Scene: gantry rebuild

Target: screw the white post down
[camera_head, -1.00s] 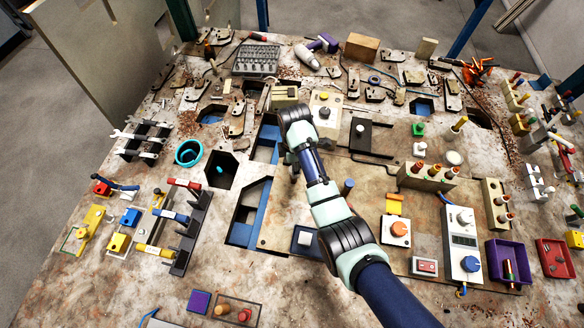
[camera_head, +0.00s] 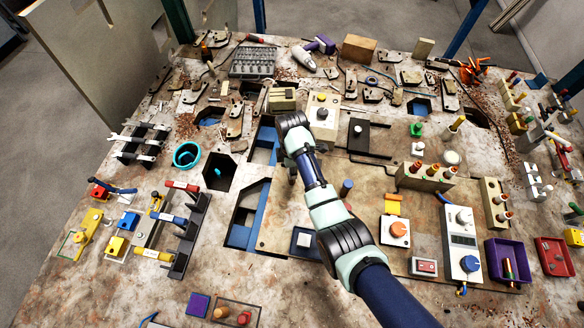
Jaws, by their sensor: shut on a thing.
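My gripper (camera_head: 293,172) points down at the middle of the bench, beneath my wrist, and only a small dark part of it shows. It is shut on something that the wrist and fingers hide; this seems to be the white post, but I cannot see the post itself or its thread. The gripper is just right of the blue-edged slot in the bench and left of a dark upright peg (camera_head: 346,187). I cannot tell how high the held thing sits.
A cream block (camera_head: 283,97) and a box with a yellow button (camera_head: 322,113) stand just beyond my wrist. A blue-based block (camera_head: 304,241) is nearer.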

